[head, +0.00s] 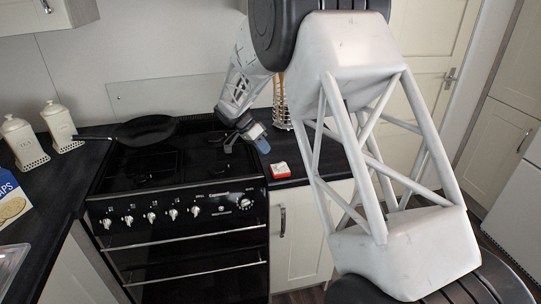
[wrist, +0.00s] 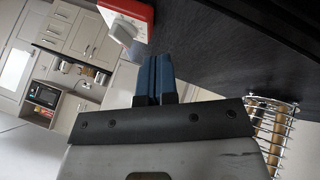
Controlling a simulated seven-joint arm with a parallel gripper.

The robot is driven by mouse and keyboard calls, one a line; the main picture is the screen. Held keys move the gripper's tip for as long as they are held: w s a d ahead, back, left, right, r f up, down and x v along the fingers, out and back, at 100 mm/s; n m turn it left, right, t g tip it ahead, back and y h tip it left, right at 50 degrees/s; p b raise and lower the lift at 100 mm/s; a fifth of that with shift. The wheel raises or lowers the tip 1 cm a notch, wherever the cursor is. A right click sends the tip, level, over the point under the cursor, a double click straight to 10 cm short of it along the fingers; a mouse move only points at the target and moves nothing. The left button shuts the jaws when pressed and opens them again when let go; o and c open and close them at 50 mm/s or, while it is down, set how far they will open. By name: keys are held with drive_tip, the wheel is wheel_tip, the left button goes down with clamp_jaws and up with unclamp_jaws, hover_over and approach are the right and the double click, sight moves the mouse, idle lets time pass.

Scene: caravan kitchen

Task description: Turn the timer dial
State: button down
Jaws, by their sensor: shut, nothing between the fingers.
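The timer is a small red box (head: 280,170) with a white face, on the black worktop just right of the cooker. In the wrist view the red timer (wrist: 142,12) is at the top, with a pale dial (wrist: 121,32) standing out from its face. My gripper (head: 264,146) is above and slightly left of the timer in the head view, apart from it. In the wrist view its blue fingertips (wrist: 154,60) are together and empty, just below the timer. The dial's markings are too small to read.
A black cooker (head: 180,215) with several knobs stands left of the timer, with a frying pan (head: 146,130) on its hob. A wire rack (head: 281,110) stands behind the timer; it also shows in the wrist view (wrist: 272,125). Cream canisters (head: 22,142) stand at far left.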

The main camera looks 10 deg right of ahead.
drive_tip(key=v, duration=0.7)
drive_tip(key=shift+a, duration=0.2)
drive_tip(key=shift+r, duration=0.1)
drive_tip(key=c, duration=1.4)
unclamp_jaws()
drive_tip(key=shift+c, duration=0.2)
drive_tip(key=o, duration=0.7)
drive_tip(key=shift+s+d+n+y, duration=0.3)
drive_tip(key=shift+d+n, duration=0.15)
drive_tip(key=shift+n, duration=0.15)
drive_tip(key=shift+o, duration=0.2)
drive_tip(key=d+n, duration=0.1)
drive_tip(key=n, duration=0.1)
drive_tip(key=s+d+n+y, duration=0.1)
drive_tip(key=n, duration=0.1)
drive_tip(key=shift+s+f, duration=0.35)
drive_tip(key=n+t+y, duration=0.3)
drive_tip(key=n+y, duration=0.2)
drive_tip(key=n, duration=0.9)
approach(273, 166)
drive_tip(key=shift+s+d+r, duration=0.15)
drive_tip(key=shift+s+d, duration=0.3)
drive_tip(key=shift+d, duration=0.1)
drive_tip(key=shift+s+d+r, duration=0.15)
drive_tip(key=shift+s+d, duration=0.25)
drive_tip(key=shift+d, duration=0.2)
